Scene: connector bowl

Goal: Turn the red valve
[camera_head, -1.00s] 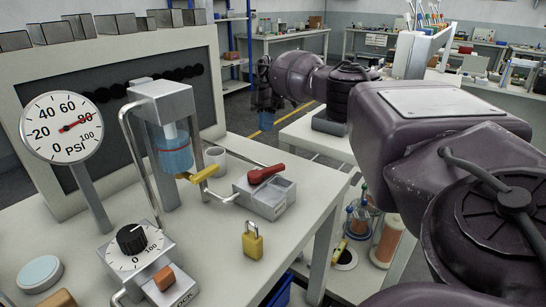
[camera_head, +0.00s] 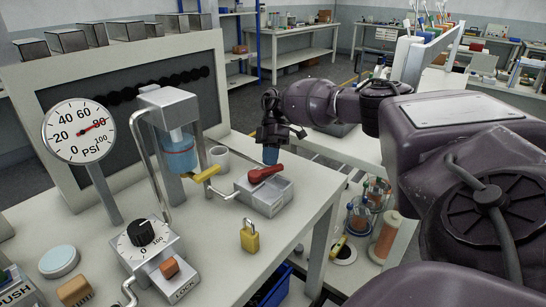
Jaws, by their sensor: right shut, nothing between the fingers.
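The red valve handle (camera_head: 265,173) lies on top of a grey metal box (camera_head: 266,196) near the right edge of the white table. A bent metal pipe links the box to the apparatus on its left. My right gripper (camera_head: 271,155) points down just behind the red handle, with its blue-tipped fingers shut and empty. The fingertips overlap the handle's far side in the picture, and I cannot tell whether they touch it. My left gripper is not in view.
A yellow lever (camera_head: 206,173) sits under the blue cylinder (camera_head: 178,152). A white mug (camera_head: 219,158) stands beside it. A yellow padlock (camera_head: 249,237), a dial box (camera_head: 144,243) and a pressure gauge (camera_head: 79,131) are on the table.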

